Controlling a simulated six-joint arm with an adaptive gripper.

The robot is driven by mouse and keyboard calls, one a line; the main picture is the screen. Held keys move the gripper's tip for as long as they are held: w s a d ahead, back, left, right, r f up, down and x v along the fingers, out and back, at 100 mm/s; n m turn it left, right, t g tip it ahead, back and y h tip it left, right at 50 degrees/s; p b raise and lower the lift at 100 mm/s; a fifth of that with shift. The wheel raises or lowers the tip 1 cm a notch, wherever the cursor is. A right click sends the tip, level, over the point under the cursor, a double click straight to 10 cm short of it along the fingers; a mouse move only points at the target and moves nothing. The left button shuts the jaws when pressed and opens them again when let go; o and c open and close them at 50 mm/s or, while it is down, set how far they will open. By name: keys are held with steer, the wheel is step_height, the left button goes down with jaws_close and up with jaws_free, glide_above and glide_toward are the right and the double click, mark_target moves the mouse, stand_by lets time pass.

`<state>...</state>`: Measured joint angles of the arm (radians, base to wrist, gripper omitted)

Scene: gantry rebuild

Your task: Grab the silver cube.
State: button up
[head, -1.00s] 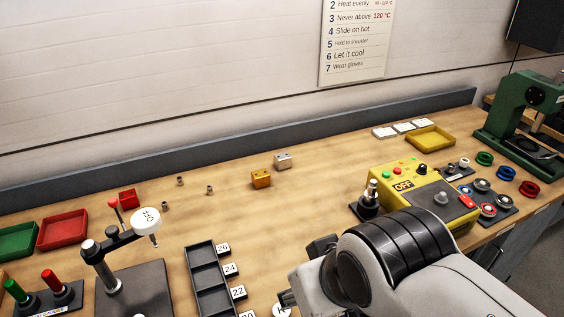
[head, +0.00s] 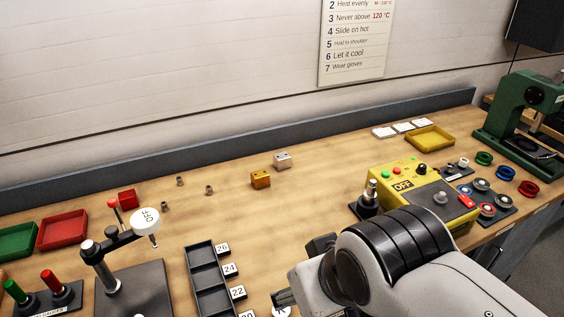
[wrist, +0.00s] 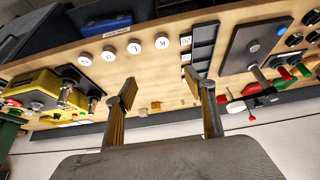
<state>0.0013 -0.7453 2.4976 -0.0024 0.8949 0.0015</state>
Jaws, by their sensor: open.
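The silver cube (head: 282,160) lies on the wooden bench toward the back, just right of and behind a gold-orange cube (head: 260,179). In the wrist view the silver cube is small and far off (wrist: 143,112), beside the gold-orange cube (wrist: 155,105). My gripper (wrist: 161,88) is open, with its two fingers spread and nothing between them up close. Both cubes appear far beyond the fingers, in the gap. In the head view my arm covers the front right of the bench and mostly hides the gripper.
A yellow control box (head: 408,190) stands right of the cubes. A black slotted tray (head: 209,285) and a lever stand (head: 134,290) are at the front left. Small metal pieces (head: 209,189) and a red box (head: 127,198) lie to the left. Bench around the cubes is clear.

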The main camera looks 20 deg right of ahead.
mark_target(283, 158)
steer(key=w+d+t+h, duration=0.1)
steer(key=w+d, duration=0.3)
steer(key=w, duration=0.7)
steer(key=w+d+r+m+t+h, duration=0.15)
steer(key=w+d, duration=0.35)
steer(key=w, duration=0.5)
steer(key=w+d+n+t, duration=0.15)
steer(key=w+d, duration=0.25)
steer(key=w, duration=0.7)
steer(key=w+d+f+t+y, duration=0.1)
steer(key=w+d+f, duration=0.1)
steer(key=w+f, duration=0.3)
steer(key=w+d+f+t, duration=0.1)
steer(key=w+d+f, duration=0.1)
steer(key=w+f, duration=0.3)
steer(key=w+d+f+t+y, duration=0.1)
steer(key=w+d+f, duration=0.1)
steer(key=w+f, duration=0.3)
steer(key=shift+w+d+f+t+y, duration=0.1)
steer(key=shift+w+d+t+y, duration=0.3)
steer(key=shift+w, duration=0.35)
steer(key=shift+w+f, duration=0.15)
steer(key=shift+f, duration=0.25)
steer(key=shift+x, duration=1.3)
